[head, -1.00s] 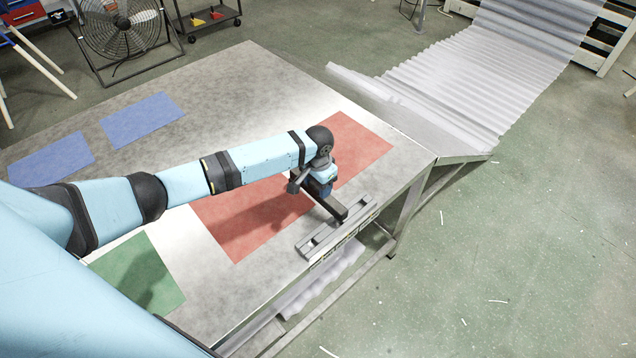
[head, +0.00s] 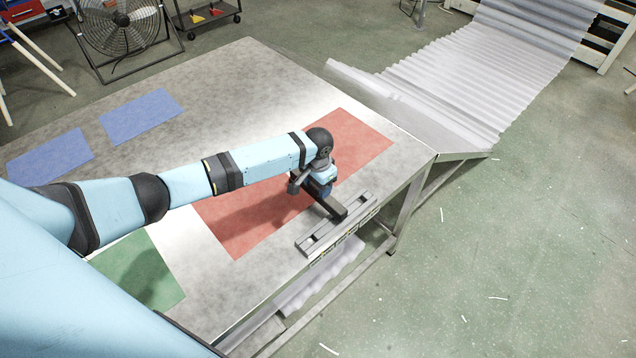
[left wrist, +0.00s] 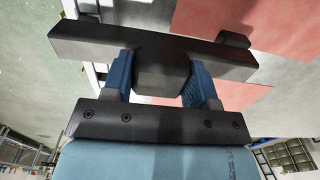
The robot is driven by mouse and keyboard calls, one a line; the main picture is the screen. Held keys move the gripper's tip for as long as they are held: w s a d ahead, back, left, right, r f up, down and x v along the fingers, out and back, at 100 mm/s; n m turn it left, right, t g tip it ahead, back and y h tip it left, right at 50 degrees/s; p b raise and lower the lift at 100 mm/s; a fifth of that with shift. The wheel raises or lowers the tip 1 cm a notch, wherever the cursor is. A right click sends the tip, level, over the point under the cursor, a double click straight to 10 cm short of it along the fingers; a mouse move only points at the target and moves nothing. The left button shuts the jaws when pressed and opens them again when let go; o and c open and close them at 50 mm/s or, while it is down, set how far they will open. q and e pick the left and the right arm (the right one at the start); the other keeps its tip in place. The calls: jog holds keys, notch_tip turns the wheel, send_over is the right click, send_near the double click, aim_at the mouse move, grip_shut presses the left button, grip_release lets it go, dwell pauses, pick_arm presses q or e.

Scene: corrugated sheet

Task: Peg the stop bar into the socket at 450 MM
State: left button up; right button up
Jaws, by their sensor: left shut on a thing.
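My left gripper (head: 322,190) is shut on the dark stop bar (head: 334,207) above the table's front right edge. In the left wrist view the blue fingers of the gripper (left wrist: 158,77) clasp the middle block of the stop bar (left wrist: 95,42), and a small block shows at its right end. The bar's near end is over the grey slotted socket rail (head: 312,243). Whether its peg is in a socket is hidden. Small labels (head: 341,243) line the edge beside the rail, too small to read. My right gripper is not in view.
The metal table (head: 225,75) carries red (head: 359,140), blue (head: 141,115) and green (head: 138,270) patches. Corrugated sheet (head: 480,75) comes down to the table's far right edge. A fan (head: 117,25) stands behind. Most of the tabletop is clear.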

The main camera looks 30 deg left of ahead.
pick_arm(q)
jog(key=shift+f, duration=0.85)
jog(key=o, duration=1.3)
jog(key=shift+c, duration=0.2)
notch_tip(320, 180, up, 14)
jog(key=b, duration=0.1)
